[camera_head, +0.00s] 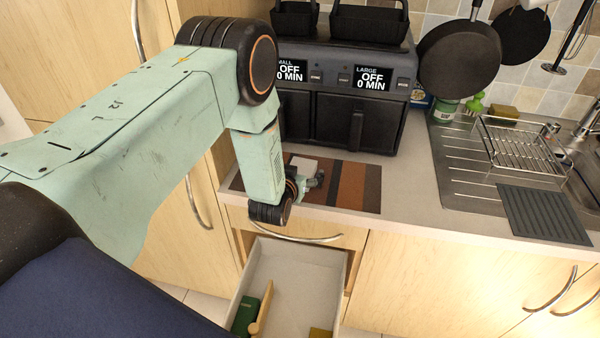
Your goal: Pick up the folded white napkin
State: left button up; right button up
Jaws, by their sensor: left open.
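A folded white napkin (304,164) lies on a striped brown mat (357,186) on the counter, in front of the air fryer. My left arm reaches in from the left, and its wrist partly hides the napkin. My left gripper (317,180) is open at the napkin's near right side, low over the mat. I cannot tell whether its fingers touch the napkin. My right gripper is not in view.
A black double air fryer (356,120) stands behind the mat. An open drawer (290,262) below the counter holds a green item (246,314) and a wooden item (262,308). A sink drainer with a wire rack (520,143) is at the right.

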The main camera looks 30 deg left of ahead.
aim_at(300, 170)
pick_arm(q)
jog(key=shift+s+d+r, duration=0.1)
jog(key=shift+w+f, duration=0.2)
jog(key=c, duration=0.6)
jog(key=shift+s+r, duration=0.15)
jog(key=c, duration=0.6)
jog(key=shift+c, duration=0.4)
jog(key=shift+w, duration=0.2)
notch_tip(300, 170, up, 10)
jog(key=shift+s, duration=0.15)
